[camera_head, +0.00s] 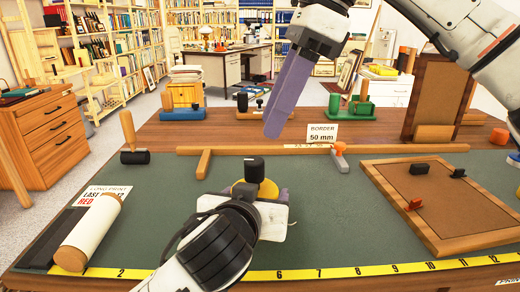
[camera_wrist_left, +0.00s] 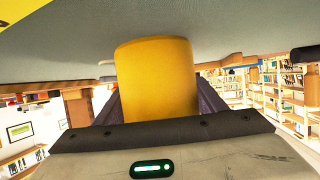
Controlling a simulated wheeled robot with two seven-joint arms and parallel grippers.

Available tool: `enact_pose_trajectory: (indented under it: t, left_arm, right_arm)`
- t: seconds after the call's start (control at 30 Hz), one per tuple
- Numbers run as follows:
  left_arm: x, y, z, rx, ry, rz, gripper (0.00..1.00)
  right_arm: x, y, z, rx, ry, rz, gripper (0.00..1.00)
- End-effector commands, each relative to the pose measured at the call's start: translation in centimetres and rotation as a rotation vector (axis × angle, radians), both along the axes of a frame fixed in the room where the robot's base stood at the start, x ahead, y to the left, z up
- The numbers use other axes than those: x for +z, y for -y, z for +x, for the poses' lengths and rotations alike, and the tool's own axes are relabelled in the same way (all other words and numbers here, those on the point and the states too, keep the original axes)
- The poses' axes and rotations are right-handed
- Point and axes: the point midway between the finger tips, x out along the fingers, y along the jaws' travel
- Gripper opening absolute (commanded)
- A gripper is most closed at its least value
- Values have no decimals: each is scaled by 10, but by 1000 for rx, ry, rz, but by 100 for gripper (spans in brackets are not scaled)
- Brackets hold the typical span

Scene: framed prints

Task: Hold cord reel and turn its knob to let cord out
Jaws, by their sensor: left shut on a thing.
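The cord reel is a yellow round body (camera_head: 268,187) with a black knob (camera_head: 255,170) on its upper side, near the middle front of the bench. In the left wrist view the yellow body (camera_wrist_left: 155,80) stands between the purple fingers. My left gripper (camera_head: 262,192) is shut on it; the wrist hides its lower part in the head view.
A cream roll (camera_head: 92,230) lies at the front left, with a black roller (camera_head: 135,157) behind it. A wooden frame (camera_head: 378,180) lies at the right. A wooden bar (camera_head: 240,150) crosses the back, near a "BORDER 50 mm" card (camera_head: 322,132). A yellow tape (camera_head: 350,272) edges the front.

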Motion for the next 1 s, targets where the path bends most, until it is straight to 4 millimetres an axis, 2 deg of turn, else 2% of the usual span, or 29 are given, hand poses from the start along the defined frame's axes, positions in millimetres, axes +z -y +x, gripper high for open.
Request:
enact_pose_trajectory:
  t: [0.2,0.43,0.57,0.8,1.0]
  left_arm:
    - [0,1,0,-2,-1,-1,30]
    - [0,1,0,-1,0,-2,30]
    - [0,0,0,-1,0,-1,30]
    - [0,0,0,-1,1,-1,30]
    - [0,0,0,-1,1,-1,30]
  right_arm:
    - [9,7,-11,-237,2,4,33]
    - [5,7,-15,-336,-5,12,33]
    - [-12,1,-13,-338,-8,12,33]
    - [-58,-17,-8,-337,-9,12,33]
    - [-86,-29,-4,-336,-7,13,33]
